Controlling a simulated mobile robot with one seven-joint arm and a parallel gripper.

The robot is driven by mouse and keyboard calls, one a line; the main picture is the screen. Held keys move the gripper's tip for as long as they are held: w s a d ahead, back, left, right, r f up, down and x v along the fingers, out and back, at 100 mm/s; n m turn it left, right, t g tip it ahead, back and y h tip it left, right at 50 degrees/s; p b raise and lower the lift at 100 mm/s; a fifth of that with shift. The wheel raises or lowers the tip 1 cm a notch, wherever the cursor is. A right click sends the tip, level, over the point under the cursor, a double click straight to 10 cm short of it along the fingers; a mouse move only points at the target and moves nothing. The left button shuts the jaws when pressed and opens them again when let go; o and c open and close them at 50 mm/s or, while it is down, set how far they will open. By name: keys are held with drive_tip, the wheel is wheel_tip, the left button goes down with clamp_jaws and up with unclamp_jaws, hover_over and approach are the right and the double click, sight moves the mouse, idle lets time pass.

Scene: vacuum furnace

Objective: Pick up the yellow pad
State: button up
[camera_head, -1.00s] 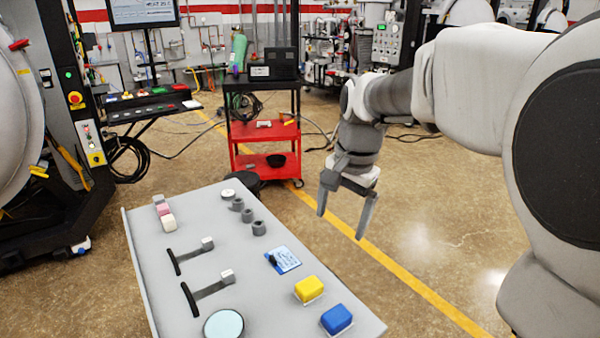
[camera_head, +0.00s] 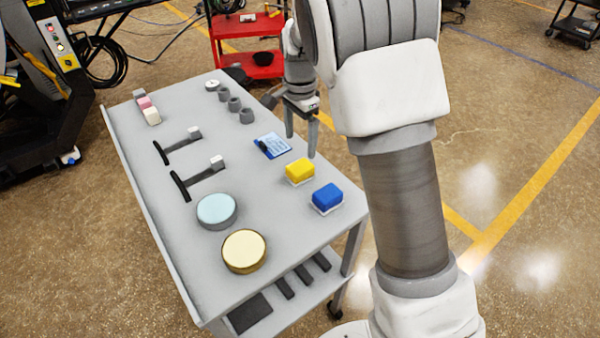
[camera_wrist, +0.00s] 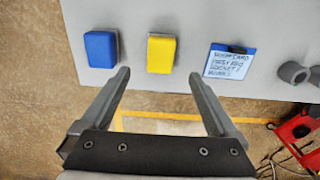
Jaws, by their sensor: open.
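The yellow pad (camera_head: 300,171) is a small block with a pale underside, lying near the right edge of the grey cart top (camera_head: 262,205). In the wrist view the yellow pad (camera_wrist: 161,54) lies ahead of my gripper (camera_wrist: 162,75), roughly midway between the finger lines. My gripper (camera_head: 301,147) is open and empty, with its fingers pointing down beside the cart's right edge in the head view, close to the pad. I see no contact with the pad. A similar blue pad (camera_head: 327,198) lies beside the yellow one, and it also shows in the wrist view (camera_wrist: 101,48).
A blue-edged card (camera_head: 271,146) lies behind the yellow pad. Grey cups (camera_head: 234,104), two black-handled tools (camera_head: 197,178), a light-blue round tin (camera_head: 216,210) and a gold-rimmed tin (camera_head: 244,251) share the top. A red cart (camera_head: 250,67) stands behind.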

sight(300, 165)
wheel_tip(300, 165, down, 10)
drive_tip(key=shift+w+r+b, duration=0.1)
drive_tip(key=shift+b, duration=0.45)
drive_tip(key=c, duration=1.5)
drive_tip(key=shift+r, duration=0.15)
wheel_tip(300, 165, up, 4)
drive_tip(key=shift+p, duration=0.35)
drive_tip(key=s+a+r, duration=0.1)
drive_tip(key=a+r, duration=0.1)
drive_tip(key=a, duration=0.1)
drive_tip(key=s+a+r, duration=0.2)
drive_tip(key=a, duration=0.2)
drive_tip(key=s+a+r+p, duration=0.1)
drive_tip(key=s+a+r, duration=0.1)
drive_tip(key=a, duration=0.1)
drive_tip(key=shift+s+a+r, duration=0.2)
drive_tip(key=shift+s+r, duration=0.05)
drive_tip(key=shift+r, duration=0.15)
